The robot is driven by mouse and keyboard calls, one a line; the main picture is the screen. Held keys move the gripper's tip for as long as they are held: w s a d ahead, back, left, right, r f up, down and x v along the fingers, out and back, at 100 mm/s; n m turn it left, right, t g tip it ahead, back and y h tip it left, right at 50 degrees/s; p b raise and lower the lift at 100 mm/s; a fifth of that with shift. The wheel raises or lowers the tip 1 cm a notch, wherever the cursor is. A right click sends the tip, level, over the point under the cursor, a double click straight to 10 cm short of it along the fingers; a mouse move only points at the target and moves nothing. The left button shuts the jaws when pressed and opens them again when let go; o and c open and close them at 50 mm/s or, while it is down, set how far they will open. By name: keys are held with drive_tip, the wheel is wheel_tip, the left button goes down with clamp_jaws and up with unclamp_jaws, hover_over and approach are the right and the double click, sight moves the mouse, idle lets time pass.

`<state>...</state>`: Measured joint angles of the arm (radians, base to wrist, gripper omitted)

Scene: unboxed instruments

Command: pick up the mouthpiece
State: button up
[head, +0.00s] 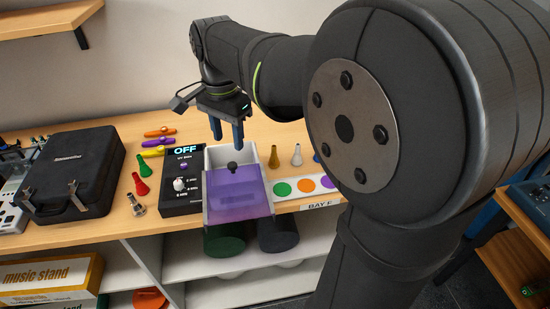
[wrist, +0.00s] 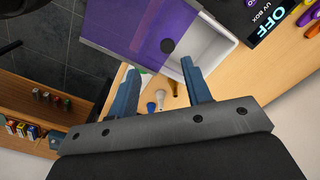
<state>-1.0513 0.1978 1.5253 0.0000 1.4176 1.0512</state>
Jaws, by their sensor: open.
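Several mouthpieces are in view. In the head view a brass one (head: 273,157) and a pale silver one (head: 296,155) stand upright on the table right of the white box, with a blue one (head: 317,156) partly hidden by my arm. A silver one (head: 136,205) lies near the table's front edge at left, close to a red (head: 140,184) and a green one (head: 144,165). My gripper (head: 228,143) is open and empty above the back of the white box. The wrist view shows the brass (wrist: 174,88) and pale (wrist: 160,98) ones beyond the open fingers (wrist: 159,69).
The white box (head: 246,153) has a translucent purple lid (head: 237,197) with a black knob and an open back part. A black UV control box (head: 182,185) reading OFF stands beside it. A black case (head: 75,170) and kazoos (head: 158,142) are at left; a colour-dot strip (head: 295,187) lies at right.

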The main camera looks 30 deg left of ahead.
idle(0.4)
drive_tip(key=shift+o, duration=0.8)
drive_tip(key=m, duration=1.8)
hover_over(273, 156)
drive_tip(key=w, duration=0.1)
wheel_tip(273, 156, down, 3)
drive_tip(key=f, duration=1.6)
drive_tip(key=shift+s+a+f, duration=0.1)
drive_tip(key=shift+a+f, duration=0.1)
drive_tip(key=shift+f, duration=0.15)
drive_tip(key=shift+c, duration=0.4)
